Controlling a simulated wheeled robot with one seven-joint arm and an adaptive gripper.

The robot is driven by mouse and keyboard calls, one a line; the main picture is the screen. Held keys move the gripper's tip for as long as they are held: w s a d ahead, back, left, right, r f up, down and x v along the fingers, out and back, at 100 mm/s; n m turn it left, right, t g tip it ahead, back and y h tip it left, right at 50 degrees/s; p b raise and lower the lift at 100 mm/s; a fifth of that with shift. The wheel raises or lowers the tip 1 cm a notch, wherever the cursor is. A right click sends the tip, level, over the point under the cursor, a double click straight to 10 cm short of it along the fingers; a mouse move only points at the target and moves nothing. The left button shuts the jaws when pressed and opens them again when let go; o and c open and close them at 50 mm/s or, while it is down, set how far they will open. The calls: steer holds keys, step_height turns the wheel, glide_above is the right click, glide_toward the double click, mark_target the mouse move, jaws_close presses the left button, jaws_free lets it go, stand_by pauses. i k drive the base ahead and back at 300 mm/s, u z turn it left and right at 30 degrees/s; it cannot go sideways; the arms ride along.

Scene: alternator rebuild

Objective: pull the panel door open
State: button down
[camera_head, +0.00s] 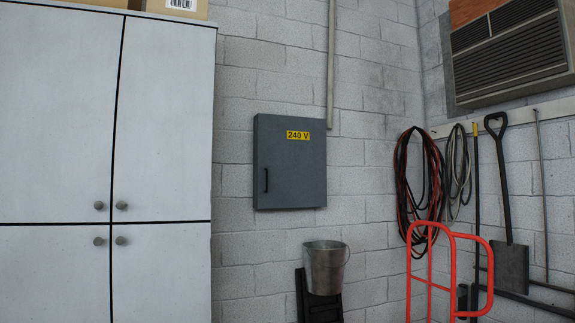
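The panel door (298,170) is the dark grey front of a wall-mounted electrical box on the white block wall, near the middle of the head camera view. It looks closed. A yellow "240 V" label (298,135) is on its upper part. A thin black upright handle (265,180) is on its left side. The hinges cannot be made out. My gripper and arm are not in view.
A tall white cabinet (165,130) fills the left. A metal bucket (326,268) sits on a black stand below right of the panel. A red hand truck (452,236), hanging cables (405,190) and a shovel (511,265) are at right. The wall directly around the panel is clear.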

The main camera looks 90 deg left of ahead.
mark_target(292, 167)
steer(key=u, duration=2.9)
steer(key=i, duration=1.8)
steer(key=u, duration=0.1)
